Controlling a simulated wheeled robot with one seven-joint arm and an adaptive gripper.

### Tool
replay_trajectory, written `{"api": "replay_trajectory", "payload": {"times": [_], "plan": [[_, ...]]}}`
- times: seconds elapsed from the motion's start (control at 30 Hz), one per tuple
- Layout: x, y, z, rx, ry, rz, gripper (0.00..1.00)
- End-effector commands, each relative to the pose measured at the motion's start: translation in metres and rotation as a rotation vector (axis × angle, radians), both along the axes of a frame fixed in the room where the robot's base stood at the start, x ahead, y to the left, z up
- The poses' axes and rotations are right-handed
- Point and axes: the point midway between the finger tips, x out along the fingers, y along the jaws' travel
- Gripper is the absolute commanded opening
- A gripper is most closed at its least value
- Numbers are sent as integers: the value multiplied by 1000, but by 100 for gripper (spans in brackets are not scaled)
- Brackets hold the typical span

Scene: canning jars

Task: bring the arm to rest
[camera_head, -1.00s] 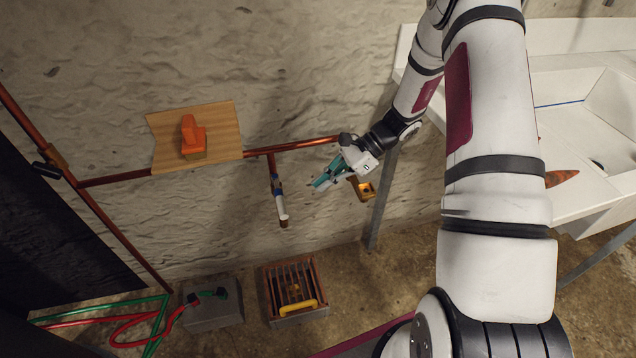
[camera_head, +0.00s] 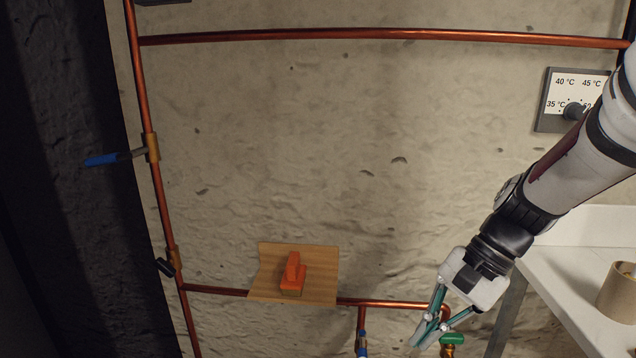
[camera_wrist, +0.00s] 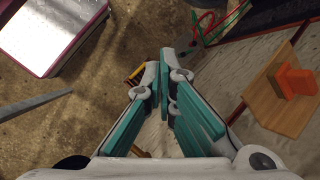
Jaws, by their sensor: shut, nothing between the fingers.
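My gripper (camera_head: 428,335) is at the lower right of the head view, at the end of my arm, in front of the rough wall and left of a white counter. Its teal-padded fingers point down and to the left. In the wrist view the gripper (camera_wrist: 164,75) has its fingertips close together with nothing between them. My arm comes in from the right edge of the head view. The fingertips appear near a green-handled valve (camera_head: 452,340); I cannot tell how far apart they are.
A wooden board (camera_head: 320,270) with an orange object (camera_head: 293,272) is on the wall. Copper pipes (camera_head: 390,35) run along it. A blue-handled valve (camera_head: 115,158) is at left. A temperature dial (camera_head: 572,100) is at right, above the counter (camera_head: 575,290) with a tan cylinder (camera_head: 620,290).

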Motion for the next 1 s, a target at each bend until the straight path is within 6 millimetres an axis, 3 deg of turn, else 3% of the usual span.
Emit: {"api": "replay_trajectory", "payload": {"times": [0.1, 0.4, 0.6, 1.0], "plan": [[-33, 6, 27, -67, -74, 125, 0], [-118, 6, 64, -245, -237, 417, 0], [-165, -4, 73, -360, -326, 576, 0], [-215, -25, 70, -511, -433, 755, 0]]}}
